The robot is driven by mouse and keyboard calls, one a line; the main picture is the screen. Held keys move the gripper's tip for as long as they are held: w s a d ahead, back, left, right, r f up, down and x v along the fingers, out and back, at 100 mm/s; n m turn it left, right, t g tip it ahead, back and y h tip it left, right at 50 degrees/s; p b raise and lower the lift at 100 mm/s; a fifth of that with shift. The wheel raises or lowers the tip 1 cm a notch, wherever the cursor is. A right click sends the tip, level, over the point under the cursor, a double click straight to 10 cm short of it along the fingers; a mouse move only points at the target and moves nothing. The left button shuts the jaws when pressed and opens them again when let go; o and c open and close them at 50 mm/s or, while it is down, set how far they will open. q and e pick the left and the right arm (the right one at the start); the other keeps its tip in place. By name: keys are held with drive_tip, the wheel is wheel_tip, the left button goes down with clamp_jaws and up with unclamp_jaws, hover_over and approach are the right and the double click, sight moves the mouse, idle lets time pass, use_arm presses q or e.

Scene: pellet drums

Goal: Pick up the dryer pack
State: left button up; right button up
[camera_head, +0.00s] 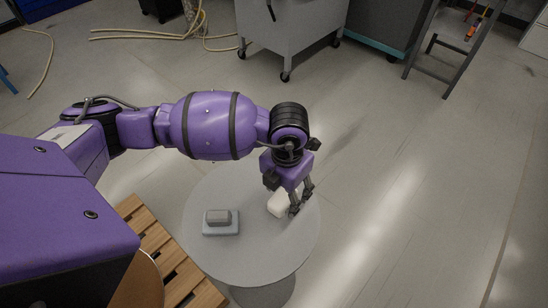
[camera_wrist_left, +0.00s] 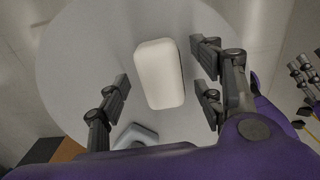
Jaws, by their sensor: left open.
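A white rounded block, which I take to be the dryer pack (camera_head: 278,204), rests on the round grey table (camera_head: 245,262). In the left wrist view the white pack (camera_wrist_left: 159,74) lies between the spread fingers, with clear gaps on both sides. My left gripper (camera_head: 287,196) is open and empty, pointing down just above the pack and hiding part of it in the head view. Dark fingers of what looks like my right gripper (camera_wrist_left: 306,78) show at the right edge of the left wrist view, partly cut off.
A grey block (camera_head: 218,216) sits on a blue-grey base (camera_head: 221,231) on the left of the table. A wooden slatted pallet (camera_head: 160,240) stands close to the table's left edge. A grey wheeled cabinet (camera_head: 290,30) stands behind. The floor to the right is clear.

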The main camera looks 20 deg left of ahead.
use_arm(q)
drive_tip(key=shift+f, duration=0.45)
drive_tip(key=c, duration=1.3)
drive_tip(key=shift+r, duration=0.15)
